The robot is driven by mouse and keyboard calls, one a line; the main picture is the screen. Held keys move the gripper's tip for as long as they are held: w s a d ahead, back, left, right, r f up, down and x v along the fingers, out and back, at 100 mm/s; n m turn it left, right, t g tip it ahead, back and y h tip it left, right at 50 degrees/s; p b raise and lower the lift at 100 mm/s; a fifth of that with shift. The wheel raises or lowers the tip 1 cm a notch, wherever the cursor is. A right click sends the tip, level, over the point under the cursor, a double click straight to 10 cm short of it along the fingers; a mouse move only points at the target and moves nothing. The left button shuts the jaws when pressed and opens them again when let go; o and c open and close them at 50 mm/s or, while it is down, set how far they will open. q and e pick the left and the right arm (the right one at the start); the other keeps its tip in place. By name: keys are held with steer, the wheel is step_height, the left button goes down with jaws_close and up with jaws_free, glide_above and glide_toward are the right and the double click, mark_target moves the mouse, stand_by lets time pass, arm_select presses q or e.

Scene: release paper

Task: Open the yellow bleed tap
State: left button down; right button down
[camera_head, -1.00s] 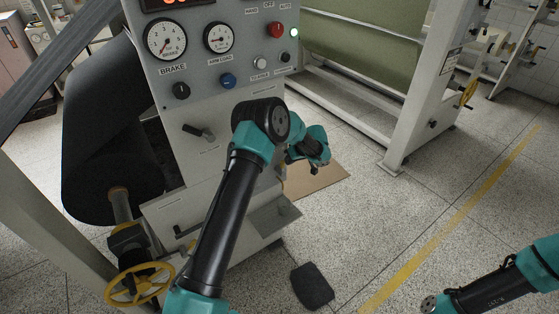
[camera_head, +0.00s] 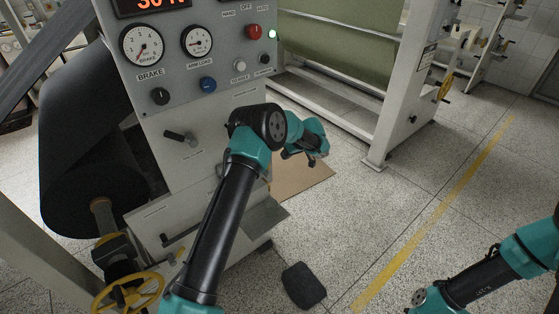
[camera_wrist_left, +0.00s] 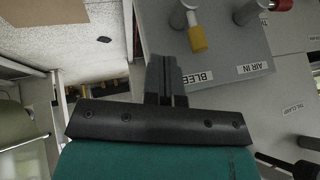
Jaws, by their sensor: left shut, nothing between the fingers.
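The yellow bleed tap (camera_wrist_left: 197,38) shows in the left wrist view, a yellow sleeve on a metal stem above a grey panel, near a partly covered label reading "BLEE". My left gripper (camera_wrist_left: 165,66) is shut and empty, its dark fingers left of and a little below the yellow sleeve in the picture, with a gap between them. In the head view my left gripper (camera_head: 308,153) is beside the grey machine's right side; its fingertips are hard to make out and the tap cannot be seen there. My right gripper is out of view.
A red-ended fitting (camera_wrist_left: 281,5) stands near the "AIR IN" label (camera_wrist_left: 250,67). The grey control cabinet (camera_head: 205,105) carries gauges and knobs. A yellow handwheel (camera_head: 128,292) is low at left.

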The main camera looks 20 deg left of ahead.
arm_select(q)
steer(key=v, duration=0.7)
steer(key=shift+w+d+f, duration=0.1)
steer(key=shift+w+d, duration=0.05)
steer(key=s+d+f+m+g+h, duration=0.1)
steer(key=s+d+f+m+h, duration=0.3)
steer(key=s+f, duration=0.55)
steer(key=s+d+f+m+h, duration=0.3)
steer(key=s+f+m+h, duration=0.1)
steer(key=s+f, duration=0.5)
steer(key=s+m+t+h, duration=0.2)
steer(key=s, duration=2.1)
steer(key=shift+s+d+m+h, duration=0.2)
steer(key=shift+d+m+h, duration=0.1)
steer(key=shift+d, duration=0.2)
steer(key=shift+a+f, duration=0.1)
steer(key=shift+f, duration=0.05)
